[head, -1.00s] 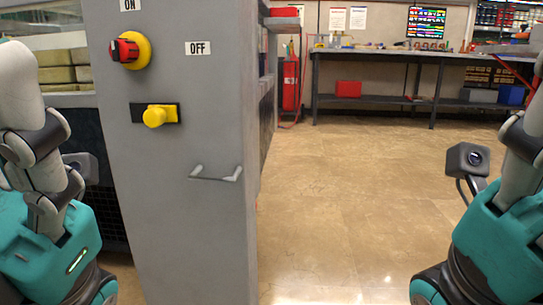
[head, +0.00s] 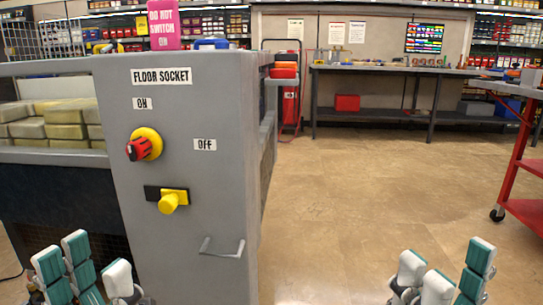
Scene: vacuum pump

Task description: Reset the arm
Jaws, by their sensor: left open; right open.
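My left gripper (head: 94,262) is at the bottom left of the head view, with its teal and white fingers pointing up and spread apart, empty. It is in front of the lower part of a grey cabinet (head: 185,105). My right gripper (head: 442,264) is at the bottom right, also open and empty, over bare floor. Only the fingers of both show; the arms are below the picture. The cabinet bears a red knob on a yellow round base (head: 146,145), a yellow knob on a black plate (head: 169,202) and a grey handle (head: 222,250).
A pink sign (head: 164,24) and a blue item (head: 211,43) sit on the cabinet. Pale blocks (head: 60,131) lie on the left. A red cart (head: 522,211) stands at the right edge. A workbench (head: 385,70) is at the back. Mid-floor is clear.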

